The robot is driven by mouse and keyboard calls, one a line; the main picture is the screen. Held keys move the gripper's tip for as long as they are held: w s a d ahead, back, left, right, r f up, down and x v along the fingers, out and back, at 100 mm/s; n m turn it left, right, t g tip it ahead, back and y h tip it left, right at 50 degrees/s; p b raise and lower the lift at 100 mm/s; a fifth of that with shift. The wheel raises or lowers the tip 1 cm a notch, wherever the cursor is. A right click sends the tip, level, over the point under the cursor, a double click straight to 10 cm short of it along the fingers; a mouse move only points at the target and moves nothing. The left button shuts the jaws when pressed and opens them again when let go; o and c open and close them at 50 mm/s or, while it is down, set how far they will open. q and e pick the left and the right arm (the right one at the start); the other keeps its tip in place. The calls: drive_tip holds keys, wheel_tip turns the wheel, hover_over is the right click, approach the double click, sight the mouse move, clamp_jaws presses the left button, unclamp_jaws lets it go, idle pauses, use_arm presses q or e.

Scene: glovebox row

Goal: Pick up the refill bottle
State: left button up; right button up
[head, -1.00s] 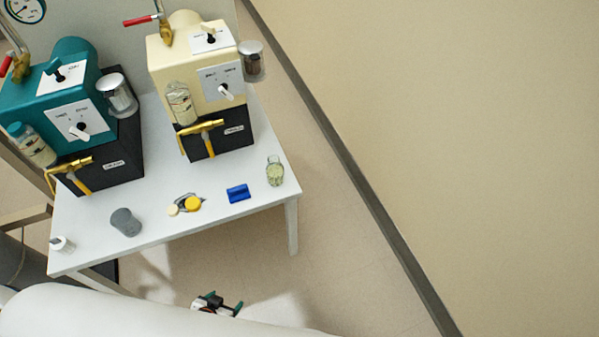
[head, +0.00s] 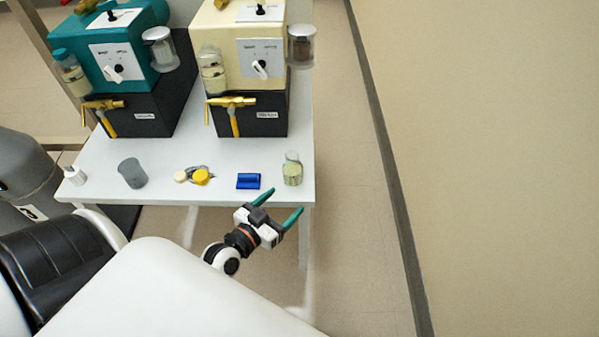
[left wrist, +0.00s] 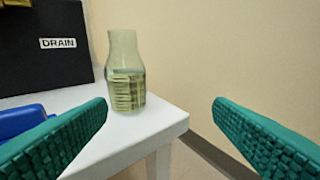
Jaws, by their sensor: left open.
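The refill bottle (head: 292,169) is a small clear greenish bottle with a label, standing upright near the right front corner of the white table. In the left wrist view the bottle (left wrist: 125,72) stands between the two green fingers, left of centre and beyond their tips. My left gripper (head: 282,204) is open and empty, just off the front edge of the table, short of the bottle and not touching it. My right gripper is not in view.
A blue block (head: 248,181) lies left of the bottle. Yellow caps (head: 200,177), a grey cup (head: 132,173) and a small white bottle (head: 75,175) stand further left. Cream (head: 238,60) and teal (head: 122,60) machines stand behind. Right of the table (head: 220,157) is open floor.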

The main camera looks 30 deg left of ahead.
sight(286, 174)
use_arm(q)
drive_tip(key=w+a, duration=0.1)
drive_tip(key=w, duration=0.1)
drive_tip(key=w+a+n+t+y, duration=0.1)
drive_tip(key=w, duration=0.1)
drive_tip(key=w+a+r+y+b, duration=0.1)
drive_tip(key=w, duration=0.2)
drive_tip(key=shift+a+r, duration=0.1)
drive_tip(key=shift+a, duration=0.3)
drive_tip(key=shift+w+d+b, duration=0.1)
drive_tip(key=shift+w+b, duration=0.45)
drive_tip(key=shift+w, duration=2.25)
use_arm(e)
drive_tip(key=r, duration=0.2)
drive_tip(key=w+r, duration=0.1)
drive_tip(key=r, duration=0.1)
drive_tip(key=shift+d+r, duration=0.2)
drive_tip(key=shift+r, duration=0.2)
use_arm(q)
drive_tip(key=c, duration=1.2)
